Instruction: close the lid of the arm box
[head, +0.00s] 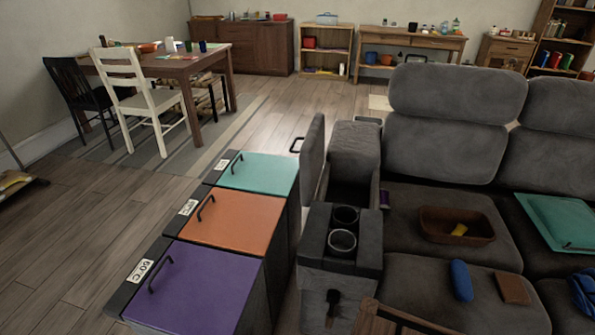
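The arm box (352,150) is the grey padded console at the left end of the grey sofa. Its lid (313,160) stands open, about upright along the box's left side. A dark handle (297,145) sticks out from the lid's left face. The open compartment (348,192) looks dark inside, and its bottom is hard to see. Two round cup holders (343,228) sit in front of it. My gripper is not in view.
Three bins with teal (258,171), orange (232,220) and purple (195,290) lids stand close along the box's left. A brown tray (457,226) lies on the sofa seat. A wooden edge (385,318) shows at the bottom. Floor farther left is clear.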

